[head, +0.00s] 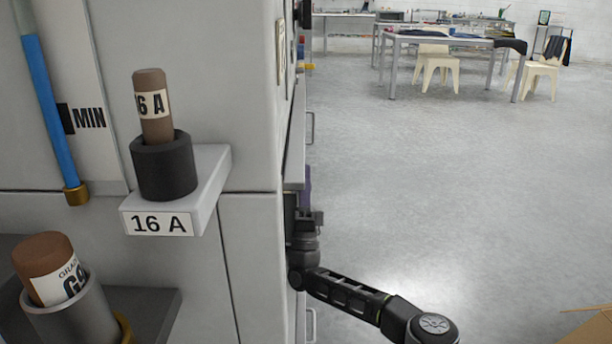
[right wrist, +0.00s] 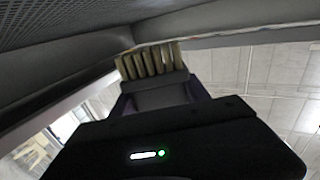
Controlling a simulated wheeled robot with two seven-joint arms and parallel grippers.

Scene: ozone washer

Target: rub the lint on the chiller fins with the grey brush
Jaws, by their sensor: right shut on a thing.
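My right gripper (head: 306,212) reaches in at the right side of the grey cabinet, partly hidden behind its edge. In the right wrist view it is shut on the grey brush (right wrist: 160,97), whose grey block shows between dark purplish fingers. Pale bristle tufts (right wrist: 150,62) stand at the brush's far end, close to a grey panel edge; I cannot tell whether they touch it. My left gripper is not in view.
The cabinet front carries a 16 A holder (head: 165,168) with a brown cartridge (head: 151,105), a blue tube (head: 52,110) marked MIN, and a lower brown cartridge (head: 43,255). A dark mesh panel (right wrist: 45,18) hangs close over the brush. Open floor (head: 450,180) lies to the right.

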